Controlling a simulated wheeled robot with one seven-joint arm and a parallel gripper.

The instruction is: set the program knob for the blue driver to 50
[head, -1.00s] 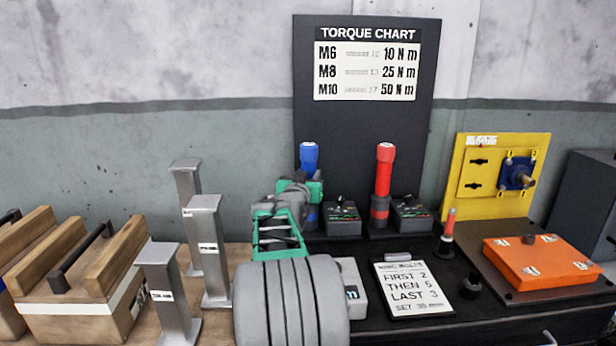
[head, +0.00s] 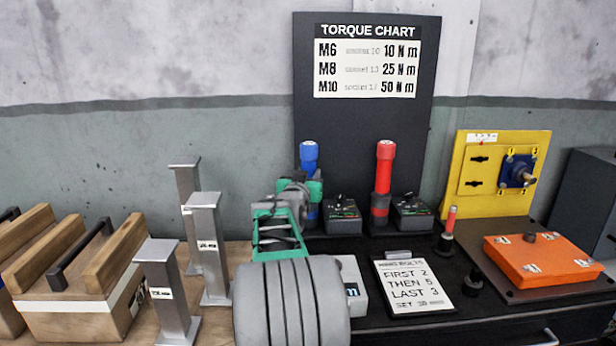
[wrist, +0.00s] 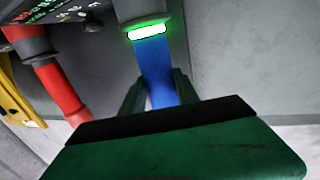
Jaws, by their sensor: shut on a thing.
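The blue driver (head: 309,155) stands upright in the dark rack, left of the red one. My gripper (head: 313,190) is at its body and shut on it; my wrist partly hides its lower part. In the wrist view, the driver (wrist: 157,65) appears inverted between my fingers (wrist: 158,92), with a lit green ring on it. The blue driver's program box (head: 343,222) stands just right of it, with a dark program knob (head: 340,199) on top. The knob's setting is too small to read.
The red driver (head: 384,165) and its program box (head: 411,217) stand to the right. The torque chart (head: 366,70) is behind. Grey posts (head: 207,250) stand left of my arm.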

